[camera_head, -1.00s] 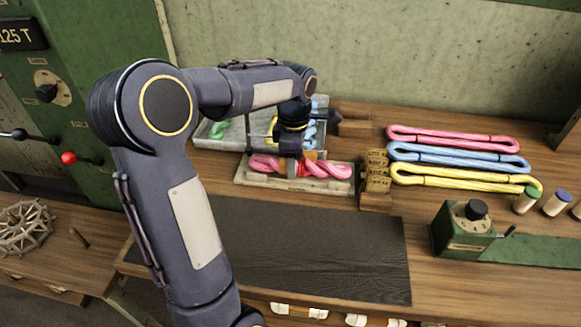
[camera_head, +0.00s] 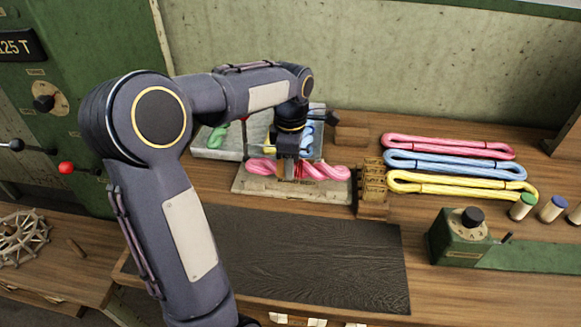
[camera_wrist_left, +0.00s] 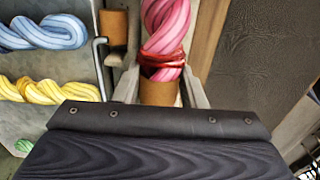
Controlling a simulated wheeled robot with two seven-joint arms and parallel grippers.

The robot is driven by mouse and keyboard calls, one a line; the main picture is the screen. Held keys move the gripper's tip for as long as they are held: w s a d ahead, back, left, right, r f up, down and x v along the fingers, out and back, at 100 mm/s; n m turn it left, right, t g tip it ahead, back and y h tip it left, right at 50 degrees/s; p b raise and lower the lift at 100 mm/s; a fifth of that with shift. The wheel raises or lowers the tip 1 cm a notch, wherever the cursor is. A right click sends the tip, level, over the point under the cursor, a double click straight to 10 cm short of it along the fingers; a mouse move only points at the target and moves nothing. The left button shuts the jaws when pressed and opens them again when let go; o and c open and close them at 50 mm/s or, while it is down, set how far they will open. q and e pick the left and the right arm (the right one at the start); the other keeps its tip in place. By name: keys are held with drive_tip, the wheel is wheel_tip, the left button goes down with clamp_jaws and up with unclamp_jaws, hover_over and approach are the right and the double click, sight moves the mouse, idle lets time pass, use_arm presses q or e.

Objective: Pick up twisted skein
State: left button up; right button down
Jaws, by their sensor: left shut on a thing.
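The pink twisted skein (camera_head: 325,172) lies over the pale board (camera_head: 244,186) in the head view. My left gripper (camera_head: 291,170) is over its middle, pointing down and shut on it. In the left wrist view the pink skein (camera_wrist_left: 166,30) runs up from between the fingers, with a red band around it and a brown piece below. The gripper body hides the middle of the skein in the head view. I cannot tell whether the skein touches the board. My right gripper is not in view.
A grey tray (camera_head: 208,154) behind holds green, blue and yellow twisted skeins. A wooden block piece (camera_head: 372,185) stands just right of the board. Long pink, blue and yellow skeins (camera_head: 455,164) lie at right. A dark mat (camera_head: 310,250) in front is bare.

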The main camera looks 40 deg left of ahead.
use_arm(q)
drive_tip(key=s+d+r, duration=0.9)
drive_tip(key=d+r, duration=0.1)
drive_tip(key=r, duration=0.1)
drive_tip(key=shift+s+d, duration=0.15)
drive_tip(key=shift+d, duration=0.15)
drive_tip(key=shift+s+f, duration=0.1)
